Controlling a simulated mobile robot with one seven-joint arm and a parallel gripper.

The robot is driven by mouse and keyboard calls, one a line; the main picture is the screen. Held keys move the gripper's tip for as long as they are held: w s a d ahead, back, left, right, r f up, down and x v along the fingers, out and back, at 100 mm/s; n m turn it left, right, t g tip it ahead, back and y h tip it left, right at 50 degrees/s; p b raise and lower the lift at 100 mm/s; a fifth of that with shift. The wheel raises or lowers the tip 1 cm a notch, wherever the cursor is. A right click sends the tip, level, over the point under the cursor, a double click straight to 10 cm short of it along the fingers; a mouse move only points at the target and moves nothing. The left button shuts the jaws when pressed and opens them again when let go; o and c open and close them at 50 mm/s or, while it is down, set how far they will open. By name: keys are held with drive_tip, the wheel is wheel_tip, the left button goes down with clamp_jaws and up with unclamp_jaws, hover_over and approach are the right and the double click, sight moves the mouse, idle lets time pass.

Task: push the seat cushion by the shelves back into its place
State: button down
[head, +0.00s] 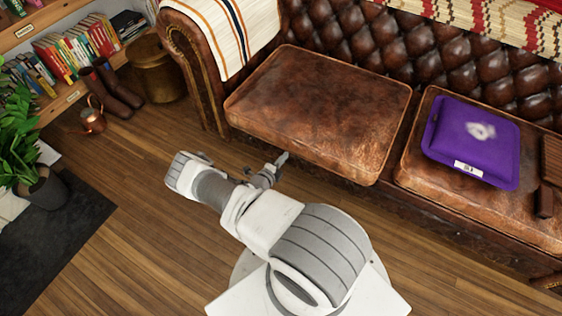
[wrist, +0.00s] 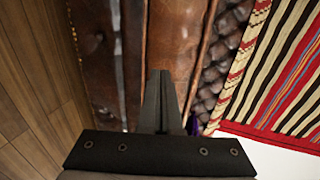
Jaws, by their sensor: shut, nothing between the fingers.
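The seat cushion by the shelves (head: 320,110) is worn brown leather on the left of the sofa. Its front edge juts out a little past the front line of the neighbouring seat cushion (head: 410,165). My gripper (head: 284,157) is shut and empty, low in front of the cushion's front edge; whether it touches is unclear. In the wrist view, my shut fingers (wrist: 158,76) point along brown leather (wrist: 178,35), seemingly the cushion.
A purple pillow (head: 475,140) lies on the right cushion. The sofa arm (head: 190,70) with a striped throw is at the left. A copper kettle (head: 93,118), boots (head: 115,92) and a plant (head: 20,140) stand further left. Wood floor (head: 130,200) is clear in front.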

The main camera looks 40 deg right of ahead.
sight(291, 148)
idle(0.5)
drive_tip(key=shift+w+d+b, duration=0.35)
drive_tip(key=shift+d+b, duration=0.1)
drive_tip(key=shift+d, duration=0.3)
drive_tip(key=shift+w+d+b, duration=0.3)
drive_tip(key=shift+d+b, duration=0.1)
drive_tip(key=shift+d, duration=0.35)
drive_tip(key=shift+a, duration=0.1)
drive_tip(key=shift+s+a, duration=0.35)
drive_tip(key=shift+a, duration=0.45)
drive_tip(key=shift+s+a, duration=0.35)
drive_tip(key=shift+a, duration=0.4)
drive_tip(key=s+a, duration=0.5)
drive_tip(key=a, duration=0.8)
drive_tip(key=shift+s+p, duration=0.2)
drive_tip(key=shift+p, duration=0.1)
